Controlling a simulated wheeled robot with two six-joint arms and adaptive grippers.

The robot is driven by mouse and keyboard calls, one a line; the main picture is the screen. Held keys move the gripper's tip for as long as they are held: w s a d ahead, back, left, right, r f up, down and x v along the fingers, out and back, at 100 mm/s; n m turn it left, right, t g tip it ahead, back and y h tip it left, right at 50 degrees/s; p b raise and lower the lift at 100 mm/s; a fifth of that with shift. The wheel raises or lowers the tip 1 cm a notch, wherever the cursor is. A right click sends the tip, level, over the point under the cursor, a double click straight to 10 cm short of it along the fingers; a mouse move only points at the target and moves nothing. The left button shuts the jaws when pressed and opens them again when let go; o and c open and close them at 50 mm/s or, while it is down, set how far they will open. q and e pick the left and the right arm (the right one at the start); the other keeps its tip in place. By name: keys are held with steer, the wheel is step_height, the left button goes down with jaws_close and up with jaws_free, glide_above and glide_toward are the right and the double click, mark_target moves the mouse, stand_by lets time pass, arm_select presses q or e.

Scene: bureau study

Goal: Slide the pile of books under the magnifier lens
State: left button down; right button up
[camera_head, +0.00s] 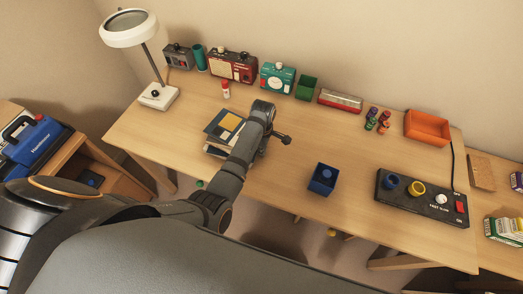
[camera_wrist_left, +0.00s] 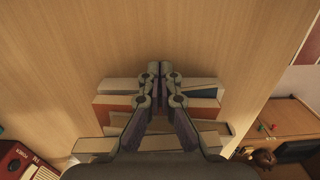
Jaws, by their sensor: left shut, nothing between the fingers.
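The magnifier lamp stands at the desk's back left, with its round white lens head (camera_head: 130,28) tilted on an arm above a white base (camera_head: 158,97). The pile of books (camera_head: 222,128) lies on the desk to the right of that base, apart from it; the top cover shows blue and yellow. My left gripper (camera_head: 285,138) is at the right side of the pile, its fingers shut and empty. In the left wrist view the shut fingers (camera_wrist_left: 160,70) reach across the pile of books (camera_wrist_left: 205,93), hiding part of it; contact cannot be told. My right gripper is out of view.
A blue box (camera_head: 322,179) and a black control panel (camera_head: 422,196) are to the right. Desk between pile and lamp base is clear.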

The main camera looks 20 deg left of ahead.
mark_target(229, 138)
arm_select(q)
steer(key=shift+d, duration=0.1)
steer(key=shift+a, duration=0.2)
steer(key=a+p, duration=0.1)
steer(key=a, duration=0.1)
steer(key=a+p, duration=0.1)
steer(key=a, duration=0.1)
steer(key=a+p, duration=0.1)
steer(key=a, duration=0.1)
steer(key=shift+w+r, duration=0.1)
steer(key=shift+r, duration=0.3)
steer(key=a+p, duration=0.1)
steer(key=a, duration=0.3)
steer(key=a+p, duration=0.1)
steer(key=a, duration=0.2)
steer(key=shift+w+a+f, duration=0.2)
steer(key=shift+a, duration=0.15)
steer(key=a, duration=0.8)
steer(key=a+b, duration=0.1)
steer(key=a, duration=0.3)
steer(key=shift+w+a+f, duration=0.15)
steer(key=shift+w+a, duration=0.1)
steer(key=shift+w, duration=0.05)
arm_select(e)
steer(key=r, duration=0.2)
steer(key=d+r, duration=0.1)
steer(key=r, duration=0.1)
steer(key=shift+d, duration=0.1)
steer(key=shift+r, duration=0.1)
